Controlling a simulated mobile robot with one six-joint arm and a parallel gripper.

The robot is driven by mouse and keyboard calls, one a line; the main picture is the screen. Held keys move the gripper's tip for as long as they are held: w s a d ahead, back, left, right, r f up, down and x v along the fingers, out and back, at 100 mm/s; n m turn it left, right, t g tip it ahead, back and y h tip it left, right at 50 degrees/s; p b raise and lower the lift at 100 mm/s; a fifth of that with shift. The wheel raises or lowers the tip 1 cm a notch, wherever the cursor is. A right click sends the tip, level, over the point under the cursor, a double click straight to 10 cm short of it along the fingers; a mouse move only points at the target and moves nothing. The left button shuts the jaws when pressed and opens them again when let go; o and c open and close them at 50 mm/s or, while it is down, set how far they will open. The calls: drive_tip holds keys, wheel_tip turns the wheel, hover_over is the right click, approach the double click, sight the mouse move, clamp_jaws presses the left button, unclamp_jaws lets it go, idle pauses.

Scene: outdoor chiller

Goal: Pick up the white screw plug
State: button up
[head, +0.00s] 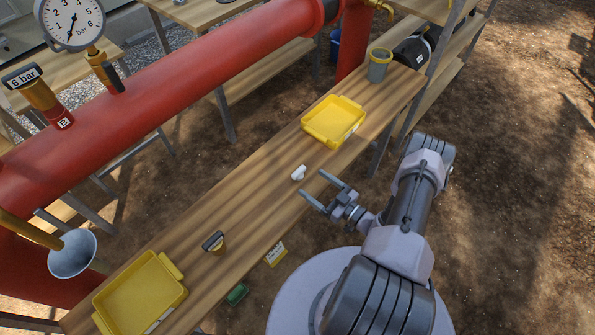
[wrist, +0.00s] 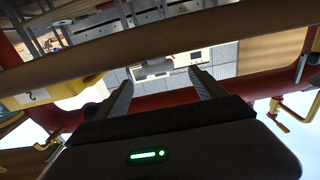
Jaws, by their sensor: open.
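The small white screw plug (head: 298,173) lies on the wooden bench (head: 240,193), near its front edge, in the head view. My gripper (head: 312,184) is open and empty. Its fingertips point toward the plug from the right and front, a short way apart from it. In the wrist view my two open fingers (wrist: 162,85) show with a gap between them.
A yellow tray (head: 318,138) stands behind the plug, another yellow tray (head: 110,296) at the front left. A grey-yellow cup (head: 379,68), a small dark-topped part (head: 215,243) and a red pipe (head: 190,75) are nearby. Bare wood surrounds the plug.

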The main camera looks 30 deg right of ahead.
sight(296, 170)
drive_tip(key=b+x, duration=0.2)
drive_tip(key=x, duration=0.8)
drive_tip(key=shift+w+b, duration=0.35)
drive_tip(key=shift+b, duration=0.05)
drive_tip(key=c, duration=1.5)
drive_tip(key=shift+c, duration=0.2)
drive_tip(key=shift+r, duration=0.15)
